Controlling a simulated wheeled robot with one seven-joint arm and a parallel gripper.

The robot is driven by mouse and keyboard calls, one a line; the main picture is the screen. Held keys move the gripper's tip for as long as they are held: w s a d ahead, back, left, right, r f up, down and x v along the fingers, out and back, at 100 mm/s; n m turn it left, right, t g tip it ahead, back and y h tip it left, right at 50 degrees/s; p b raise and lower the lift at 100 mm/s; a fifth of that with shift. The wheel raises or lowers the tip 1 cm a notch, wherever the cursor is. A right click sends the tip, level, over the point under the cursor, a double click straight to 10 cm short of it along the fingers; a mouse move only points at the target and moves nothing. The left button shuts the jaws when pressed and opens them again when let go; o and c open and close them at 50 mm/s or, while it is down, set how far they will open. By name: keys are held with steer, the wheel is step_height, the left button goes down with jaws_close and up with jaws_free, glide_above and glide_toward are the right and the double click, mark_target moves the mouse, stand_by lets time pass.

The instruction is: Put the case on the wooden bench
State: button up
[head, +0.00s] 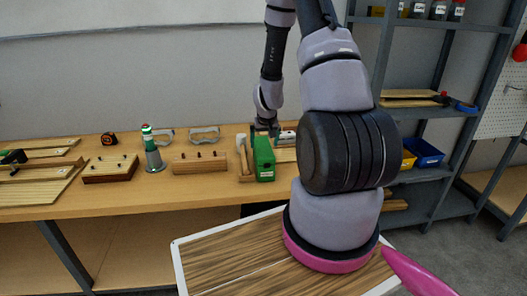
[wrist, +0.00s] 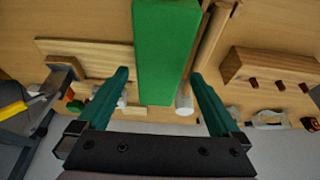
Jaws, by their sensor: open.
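The case looks to be the green box (head: 264,160), with a small pale label low on its front. My gripper (head: 266,128) is open, just above and behind the case. In the wrist view its teal fingers (wrist: 160,74) are spread, one on each side of the case, with gaps visible. Part of the case top is hidden by my gripper in the head view.
A shelf rack (head: 430,118) is at the right.

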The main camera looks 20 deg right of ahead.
steer(key=shift+v, duration=1.25)
steer(key=s+a+r+t+y, duration=0.1)
steer(key=s+a+r, duration=0.15)
steer(key=r, duration=0.55)
steer(key=s+a+r, duration=0.1)
steer(key=a+r, duration=0.2)
steer(key=r, duration=0.4)
steer(key=s+a+r+t+y, duration=0.1)
steer(key=a+r, duration=0.1)
steer(key=r, duration=0.6)
steer(key=s+a+r, duration=0.3)
steer(key=s+r, duration=0.4)
steer(key=s, duration=0.3)
steer(key=s+a+r+m+t+y, duration=0.1)
steer(key=s+a+r, duration=0.2)
steer(key=s+r, duration=0.4)
steer(key=s, duration=0.3)
steer(key=shift+s, duration=0.25)
